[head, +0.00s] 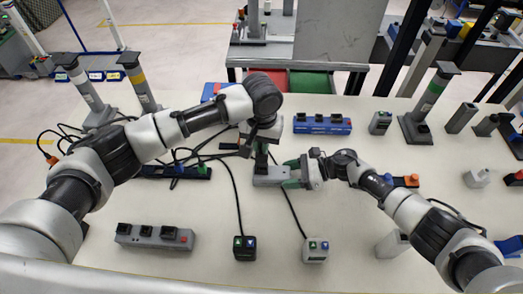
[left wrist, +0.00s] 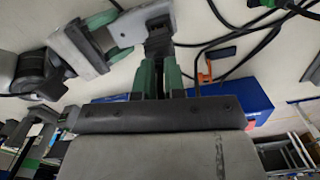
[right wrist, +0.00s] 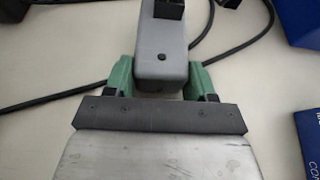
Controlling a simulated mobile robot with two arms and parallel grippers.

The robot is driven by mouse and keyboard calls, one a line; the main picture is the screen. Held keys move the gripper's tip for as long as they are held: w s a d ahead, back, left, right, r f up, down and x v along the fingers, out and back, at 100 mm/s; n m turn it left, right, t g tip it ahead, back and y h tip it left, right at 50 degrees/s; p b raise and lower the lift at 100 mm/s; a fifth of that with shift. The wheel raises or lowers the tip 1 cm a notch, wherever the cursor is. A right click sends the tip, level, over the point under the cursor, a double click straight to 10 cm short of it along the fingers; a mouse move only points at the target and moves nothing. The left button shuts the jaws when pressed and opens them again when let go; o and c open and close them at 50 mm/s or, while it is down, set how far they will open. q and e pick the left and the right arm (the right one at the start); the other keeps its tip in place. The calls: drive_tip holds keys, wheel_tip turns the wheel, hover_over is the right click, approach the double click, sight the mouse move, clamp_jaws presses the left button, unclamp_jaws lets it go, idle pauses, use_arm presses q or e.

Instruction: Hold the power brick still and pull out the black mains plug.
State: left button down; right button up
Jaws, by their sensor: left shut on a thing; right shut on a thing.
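The grey power brick (head: 268,181) lies near the middle of the white table. My right gripper (head: 292,174) is shut on it from the right; the right wrist view shows the brick (right wrist: 163,55) between its green fingers. The black mains plug (right wrist: 169,10) is at the brick's far end in that view. My left gripper (head: 261,155) comes down from above and is shut on the black plug (left wrist: 158,40), which sits against the brick in the left wrist view. The fingers partly hide the plug; I cannot tell how deep it sits.
A black power strip (head: 182,173) with cables lies to the left, and a blue strip (head: 322,124) behind. A grey strip (head: 155,236), a black adapter (head: 244,254) and a grey adapter (head: 315,256) lie in front. The table is clear between front items and brick except for cables.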

use_arm(q)
wheel_tip(320, 180, up, 7)
drive_tip(key=shift+r, duration=0.15)
use_arm(e)
drive_tip(key=o, duration=1.1)
drive_tip(key=shift+o, duration=0.2)
